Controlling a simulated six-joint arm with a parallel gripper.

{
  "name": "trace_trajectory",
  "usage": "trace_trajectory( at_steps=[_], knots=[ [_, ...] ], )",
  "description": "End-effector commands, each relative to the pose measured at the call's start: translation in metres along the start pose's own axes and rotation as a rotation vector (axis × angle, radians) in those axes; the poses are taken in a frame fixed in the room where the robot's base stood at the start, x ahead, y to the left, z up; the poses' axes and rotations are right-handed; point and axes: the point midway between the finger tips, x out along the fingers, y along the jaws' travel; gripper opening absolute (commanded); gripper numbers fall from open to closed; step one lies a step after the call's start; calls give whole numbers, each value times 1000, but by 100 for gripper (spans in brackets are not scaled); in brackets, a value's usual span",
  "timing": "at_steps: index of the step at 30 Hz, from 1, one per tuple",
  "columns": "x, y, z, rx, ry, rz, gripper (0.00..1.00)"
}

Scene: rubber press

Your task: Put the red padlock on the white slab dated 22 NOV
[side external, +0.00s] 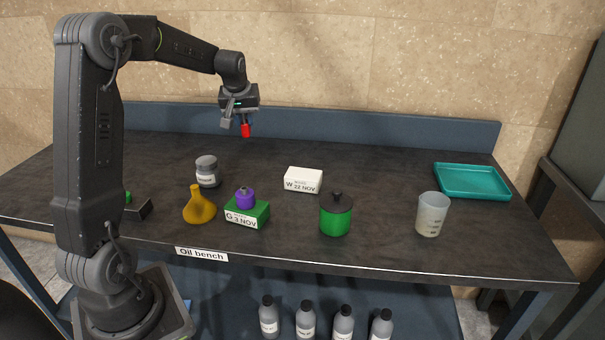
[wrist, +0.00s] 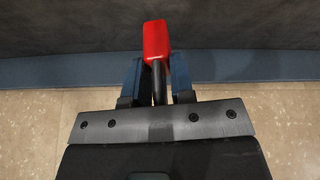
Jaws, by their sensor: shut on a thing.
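The red padlock (side external: 246,130) hangs below my gripper (side external: 236,118), high above the back part of the bench. In the wrist view the red padlock (wrist: 155,41) shows its red body beyond the fingertips, with its dark shackle between the two fingers of my gripper (wrist: 154,80). My gripper is shut on the padlock. The white slab (side external: 303,180), marked W 22 NOV, lies on the bench to the right of and below my gripper in the side view. Its top looks bare.
On the bench (side external: 385,175) stand a green slab (side external: 247,215) marked 3 NOV with a purple object (side external: 245,197) on it, a yellow flask (side external: 199,205), a grey jar (side external: 207,171), a green pot (side external: 336,215), a beaker (side external: 432,214) and a teal tray (side external: 471,181).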

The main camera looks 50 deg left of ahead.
Motion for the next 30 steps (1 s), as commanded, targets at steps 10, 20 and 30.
trace_trajectory(
  at_steps=[10,20,30],
  knots=[
    [-7,57,27,174,-9,50,0],
    [33,125,51,172,-9,49,0],
    [52,154,62,166,-7,48,0]
  ],
)
